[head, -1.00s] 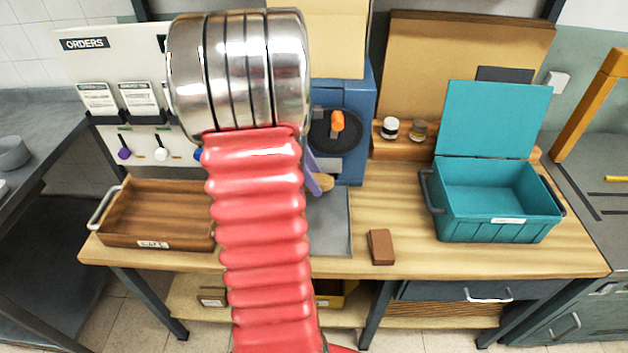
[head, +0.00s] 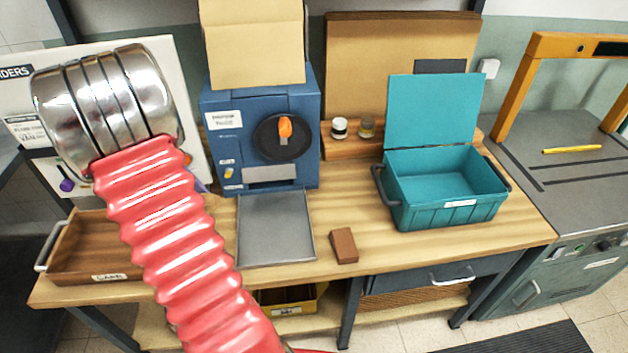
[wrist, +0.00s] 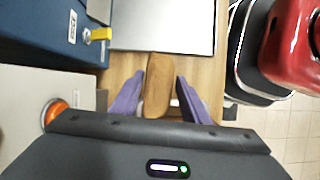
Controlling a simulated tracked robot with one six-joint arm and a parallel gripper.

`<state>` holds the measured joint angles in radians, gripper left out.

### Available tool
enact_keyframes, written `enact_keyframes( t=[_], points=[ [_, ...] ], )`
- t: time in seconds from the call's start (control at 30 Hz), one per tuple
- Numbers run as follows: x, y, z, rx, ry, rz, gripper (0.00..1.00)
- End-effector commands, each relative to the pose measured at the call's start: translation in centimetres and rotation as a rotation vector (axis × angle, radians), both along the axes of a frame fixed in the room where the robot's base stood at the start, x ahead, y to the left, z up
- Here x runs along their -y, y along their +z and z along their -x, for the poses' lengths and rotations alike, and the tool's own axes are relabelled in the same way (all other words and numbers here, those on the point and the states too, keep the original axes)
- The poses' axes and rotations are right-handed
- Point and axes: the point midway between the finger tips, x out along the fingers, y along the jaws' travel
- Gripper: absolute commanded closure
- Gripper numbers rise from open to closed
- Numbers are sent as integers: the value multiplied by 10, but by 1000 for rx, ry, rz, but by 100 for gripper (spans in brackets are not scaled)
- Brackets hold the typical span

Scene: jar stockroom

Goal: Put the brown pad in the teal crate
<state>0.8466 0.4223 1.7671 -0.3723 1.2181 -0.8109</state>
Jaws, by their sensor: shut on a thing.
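The brown pad (head: 343,246) looks like a small brown block, lying on the wooden bench near its front edge in the head view. The teal crate (head: 447,217) stands open to its right, lid raised at the back. In the wrist view my gripper (wrist: 160,95) has purple fingers shut on a rounded wooden piece (wrist: 157,85), apart from the block. In the head view my red arm hides most of the gripper and the wooden piece. The crate and the block do not show in the wrist view.
A blue machine (head: 222,155) with a grey tray (head: 274,232) stands left of the block. A wooden bin (head: 75,255) is at the bench's left end. Two small jars (head: 339,128) stand on a ledge behind. Bare bench top lies between block and crate.

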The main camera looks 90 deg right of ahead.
Motion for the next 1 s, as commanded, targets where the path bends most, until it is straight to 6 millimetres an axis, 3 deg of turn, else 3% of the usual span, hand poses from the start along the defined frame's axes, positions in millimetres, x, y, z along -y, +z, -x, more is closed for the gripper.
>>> enact_keyframes(
  t=[0.1,0.27,0.5,0.8,1.0],
  points=[
    [-24,-3,-44,0,-10,0,80],
    [-61,-5,-95,0,-33,0,80],
    [-131,-10,-164,0,-65,-1,80],
    [-236,-15,-232,0,-99,-1,80],
    [-315,-18,-263,0,-117,0,80]
  ],
)
